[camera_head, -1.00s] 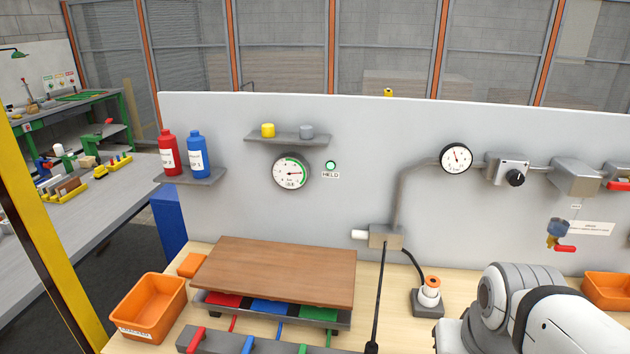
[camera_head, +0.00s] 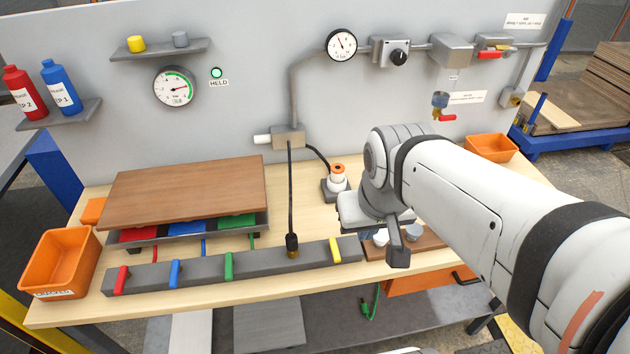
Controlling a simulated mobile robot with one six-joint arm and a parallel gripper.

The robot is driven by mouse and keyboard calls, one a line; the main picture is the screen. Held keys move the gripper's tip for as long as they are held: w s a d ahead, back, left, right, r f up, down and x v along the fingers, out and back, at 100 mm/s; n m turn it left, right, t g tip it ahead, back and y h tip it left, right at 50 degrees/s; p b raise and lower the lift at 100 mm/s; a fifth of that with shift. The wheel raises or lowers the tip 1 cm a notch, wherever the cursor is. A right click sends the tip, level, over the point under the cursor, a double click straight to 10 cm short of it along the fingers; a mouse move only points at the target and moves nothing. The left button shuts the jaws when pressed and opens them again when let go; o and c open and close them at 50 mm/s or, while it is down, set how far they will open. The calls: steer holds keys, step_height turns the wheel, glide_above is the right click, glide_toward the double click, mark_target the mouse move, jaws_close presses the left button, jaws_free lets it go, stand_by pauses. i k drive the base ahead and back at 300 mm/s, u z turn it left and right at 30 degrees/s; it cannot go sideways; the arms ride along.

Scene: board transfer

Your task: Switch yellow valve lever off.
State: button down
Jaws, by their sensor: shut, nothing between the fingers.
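The yellow valve lever (camera_head: 335,249) is at the right part of the grey manifold bar (camera_head: 203,265) on the bench. It lies across the bar, much like the red lever (camera_head: 121,280), blue lever (camera_head: 175,273) and green lever (camera_head: 228,266). My gripper (camera_head: 398,257) points down, shut and empty, to the right of the yellow lever and apart from it in the picture. My arm comes in from the right and hides part of the bench.
A black hose (camera_head: 291,190) ends on the bar left of the yellow lever. A brown board (camera_head: 187,190) lies over colored pads. An orange bin (camera_head: 60,263) is at left. A white-and-orange fitting (camera_head: 337,178) stands behind. The green lamp (camera_head: 216,73) marked HELD is lit.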

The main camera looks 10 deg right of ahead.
mark_target(333, 246)
steer(key=u, duration=1.05)
steer(key=k, duration=1.25)
steer(key=z, duration=0.35)
steer(key=i, duration=0.95)
steer(key=z, duration=0.05)
